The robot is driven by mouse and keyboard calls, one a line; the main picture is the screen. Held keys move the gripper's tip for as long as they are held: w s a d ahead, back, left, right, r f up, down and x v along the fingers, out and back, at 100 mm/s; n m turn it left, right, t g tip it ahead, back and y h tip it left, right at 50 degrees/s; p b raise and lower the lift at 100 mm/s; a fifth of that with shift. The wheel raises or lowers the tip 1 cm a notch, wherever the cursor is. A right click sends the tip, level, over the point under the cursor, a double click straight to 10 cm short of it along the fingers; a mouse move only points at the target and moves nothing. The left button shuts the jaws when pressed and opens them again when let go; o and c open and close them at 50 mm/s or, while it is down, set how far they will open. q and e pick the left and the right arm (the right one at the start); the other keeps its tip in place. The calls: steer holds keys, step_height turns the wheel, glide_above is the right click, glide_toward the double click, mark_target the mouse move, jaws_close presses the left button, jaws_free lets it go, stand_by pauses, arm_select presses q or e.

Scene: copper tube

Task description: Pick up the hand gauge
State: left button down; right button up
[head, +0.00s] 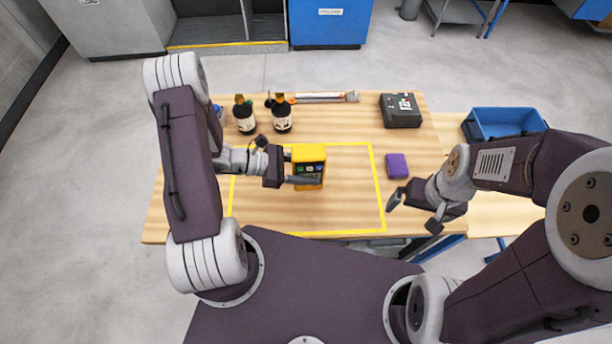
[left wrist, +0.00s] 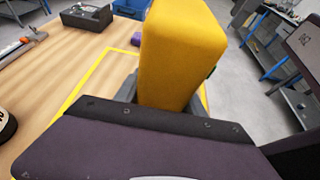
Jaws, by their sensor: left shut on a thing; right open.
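The hand gauge (head: 309,166) is a yellow boxy device with a dark face and small buttons, above the yellow-outlined area of the table in the head view. It stands roughly upright. My left gripper (head: 297,170) is shut on the gauge, with its fingers on either side of the body. In the left wrist view the gauge's yellow body (left wrist: 178,50) rises large above the gripper, and its lower end is hidden. I cannot tell whether it touches the table. My right gripper (head: 412,212) is open and empty near the table's right front.
Two dark bottles (head: 245,116) and a long tool (head: 320,97) are at the back of the wooden table (head: 340,212). A dark box (head: 401,110), a purple block (head: 396,165) and a blue bin (head: 502,122) are on the right. The outlined area's front is clear.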

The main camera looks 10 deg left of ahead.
mark_target(306, 159)
arm_select(q)
steer(key=s+d+r, duration=0.3)
steer(key=d+r, duration=0.3)
steer(key=d, duration=0.4)
steer(key=shift+d+r+b, duration=0.25)
steer(key=shift+d+b, duration=0.1)
steer(key=shift+b, duration=0.1)
steer(key=shift+w+a+p, duration=0.45)
steer(key=shift+w+a, duration=0.05)
steer(key=shift+a, duration=1.4)
steer(key=shift+w+a+p, duration=0.4)
steer(key=shift+w+a, duration=0.1)
steer(key=shift+a, duration=1.45)
steer(key=shift+w+a+p, duration=0.45)
steer(key=shift+w+a, duration=0.05)
steer(key=shift+a, duration=1.4)
steer(key=shift+d+f, duration=0.1)
steer(key=shift+f, duration=0.1)
steer(key=shift+f+b, duration=4.75)
steer(key=shift+f, duration=0.65)
